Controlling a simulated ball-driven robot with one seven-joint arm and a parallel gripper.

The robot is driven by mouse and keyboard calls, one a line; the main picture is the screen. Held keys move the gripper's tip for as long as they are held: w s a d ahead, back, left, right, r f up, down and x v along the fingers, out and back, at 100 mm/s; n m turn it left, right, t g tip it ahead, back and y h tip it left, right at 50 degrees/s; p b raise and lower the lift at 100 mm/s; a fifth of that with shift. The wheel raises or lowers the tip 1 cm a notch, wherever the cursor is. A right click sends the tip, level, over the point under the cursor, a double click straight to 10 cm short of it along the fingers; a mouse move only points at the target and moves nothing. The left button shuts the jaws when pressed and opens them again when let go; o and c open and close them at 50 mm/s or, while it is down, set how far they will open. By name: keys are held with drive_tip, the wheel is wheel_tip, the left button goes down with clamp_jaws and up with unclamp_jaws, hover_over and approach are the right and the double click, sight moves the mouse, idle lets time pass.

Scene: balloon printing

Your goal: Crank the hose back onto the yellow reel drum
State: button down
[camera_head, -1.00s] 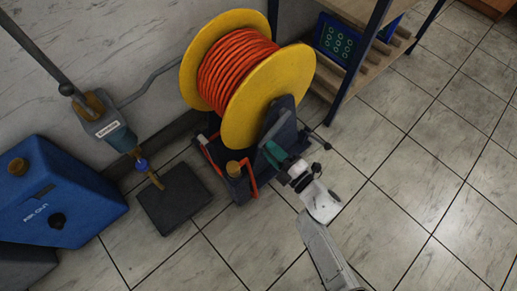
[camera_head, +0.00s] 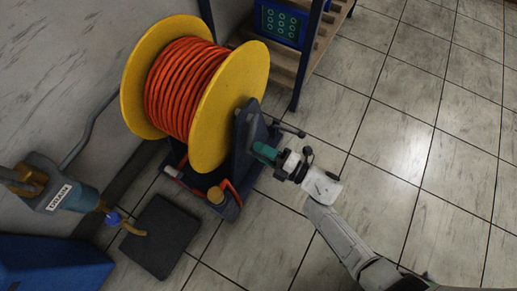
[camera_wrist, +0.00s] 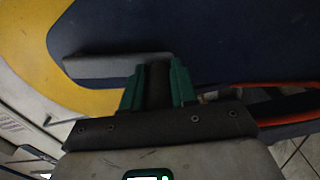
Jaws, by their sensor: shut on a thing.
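The yellow reel drum (camera_head: 222,105) stands at the upper left in the head view, with orange hose (camera_head: 182,85) wound in many turns between its flanges. It is carried by a dark blue stand (camera_head: 246,140). My gripper (camera_head: 262,152) is at the right side of the stand, low beside the drum. In the wrist view its green fingers (camera_wrist: 158,88) are shut on a dark upright handle (camera_wrist: 158,75), beside a grey bar (camera_wrist: 112,66) in front of the dark blue face. The handle's lower end is hidden by my gripper. An orange hose length also shows at right (camera_wrist: 270,88).
A wooden shelf rack (camera_head: 312,50) with dark posts stands behind the reel. A drain valve (camera_head: 62,190) labelled DRAIN, a dark floor plate (camera_head: 160,238) and a blue box (camera_head: 50,265) are at left. The tiled floor at right is clear.

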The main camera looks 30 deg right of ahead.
drive_tip(key=shift+d+f, duration=0.1)
idle(0.3)
drive_tip(key=c, duration=0.9)
unclamp_jaws()
drive_tip(key=shift+s, duration=0.1)
drive_tip(key=p+v, duration=0.2)
drive_tip(key=v, duration=0.8)
drive_tip(key=shift+s+d+p, duration=0.25)
drive_tip(key=shift+p, duration=0.05)
